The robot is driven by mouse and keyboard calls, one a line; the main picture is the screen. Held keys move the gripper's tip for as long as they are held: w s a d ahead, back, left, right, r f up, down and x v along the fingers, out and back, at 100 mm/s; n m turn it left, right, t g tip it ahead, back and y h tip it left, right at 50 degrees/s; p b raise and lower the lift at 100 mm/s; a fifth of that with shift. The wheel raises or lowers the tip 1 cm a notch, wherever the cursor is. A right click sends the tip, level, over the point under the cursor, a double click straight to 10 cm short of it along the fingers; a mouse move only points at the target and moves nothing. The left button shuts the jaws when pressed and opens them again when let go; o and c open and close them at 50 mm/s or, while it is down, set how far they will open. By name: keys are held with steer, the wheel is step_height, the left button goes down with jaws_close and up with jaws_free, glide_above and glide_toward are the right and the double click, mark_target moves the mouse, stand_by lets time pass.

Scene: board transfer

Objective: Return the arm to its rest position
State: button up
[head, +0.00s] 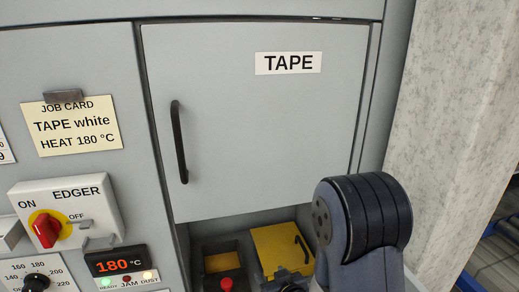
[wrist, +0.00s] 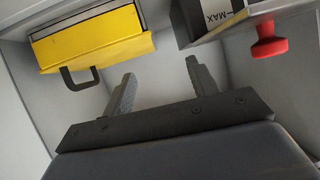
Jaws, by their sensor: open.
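My arm (head: 365,230) rises at the lower right of the head view, in front of the machine. In the wrist view my gripper (wrist: 160,75) is open, its two fingers apart with nothing between them. The fingers point towards the gap between a yellow box with a dark handle (wrist: 95,40) and a dark container marked MAX with a red knob (wrist: 222,18). My gripper does not show clearly in the head view, where the arm link hides part of the recess.
The grey TAPE door (head: 260,130) with a black handle is shut above an open recess holding the yellow box (head: 278,250) and the dark container (head: 224,262). The EDGER switch (head: 70,215) and a 180 °C display (head: 116,264) are at left. A pale wall (head: 445,110) stands at right.

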steer(key=s+d+f+m+h+b, duration=0.1)
steer(key=d+f+m+h+b, duration=0.2)
steer(key=d+f, duration=0.7)
steer(key=shift+s+f+m+t+h+b, duration=0.15)
steer(key=shift+f+m+t+h+b, duration=0.2)
steer(key=shift+f+h+b, duration=0.5)
steer(key=shift+s+r+b, duration=0.1)
steer(key=shift+r+b, duration=0.15)
steer(key=shift+b, duration=0.15)
